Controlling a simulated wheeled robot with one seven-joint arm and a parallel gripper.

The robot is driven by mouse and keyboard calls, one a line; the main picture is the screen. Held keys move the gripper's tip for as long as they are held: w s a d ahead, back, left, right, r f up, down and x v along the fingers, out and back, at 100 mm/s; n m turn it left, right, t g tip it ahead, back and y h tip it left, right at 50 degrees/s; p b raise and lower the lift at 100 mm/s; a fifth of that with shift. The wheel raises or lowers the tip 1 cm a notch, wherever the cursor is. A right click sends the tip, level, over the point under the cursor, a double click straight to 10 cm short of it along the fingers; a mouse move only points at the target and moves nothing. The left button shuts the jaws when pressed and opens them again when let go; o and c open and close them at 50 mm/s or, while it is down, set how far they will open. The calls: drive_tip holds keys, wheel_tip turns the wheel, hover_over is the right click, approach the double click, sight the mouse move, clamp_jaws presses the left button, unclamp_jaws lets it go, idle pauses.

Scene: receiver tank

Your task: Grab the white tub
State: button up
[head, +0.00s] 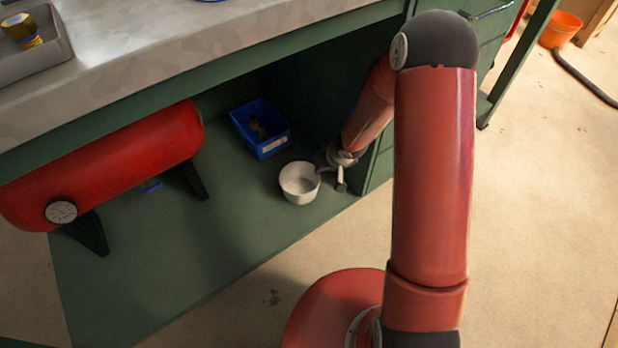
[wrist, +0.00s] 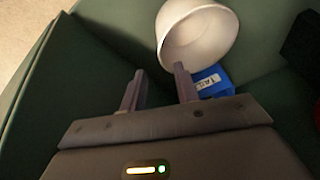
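The white tub (head: 299,183) stands upright and looks empty on the green lower shelf under the workbench, in the head view. It also shows large in the wrist view (wrist: 197,38), at the top, just beyond my fingertips. My gripper (head: 335,172) is at the tub's right side in the head view, close to its rim. In the wrist view my gripper (wrist: 158,82) has its two fingers apart with nothing between them. The right finger's tip appears near the tub's rim; I cannot tell whether it touches.
A red tank (head: 105,165) with a gauge lies to the left. The bench top (head: 170,45) overhangs the shelf. The green shelf (head: 185,245) is clear in front and left of the tub.

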sight(319, 176)
drive_tip(key=b+x, duration=0.1)
drive_tip(key=x, duration=0.1)
drive_tip(key=b+x, duration=0.1)
drive_tip(key=x, duration=0.2)
drive_tip(key=b+x, duration=0.1)
drive_tip(key=x, duration=0.1)
drive_tip(key=shift+s+a+f, duration=0.15)
drive_tip(key=shift+s+f, duration=0.15)
drive_tip(key=shift+f, duration=0.15)
drive_tip(key=shift+w+a+f, duration=0.15)
drive_tip(key=shift+w+f, duration=0.1)
drive_tip(key=shift+f, duration=0.2)
clamp_jaws()
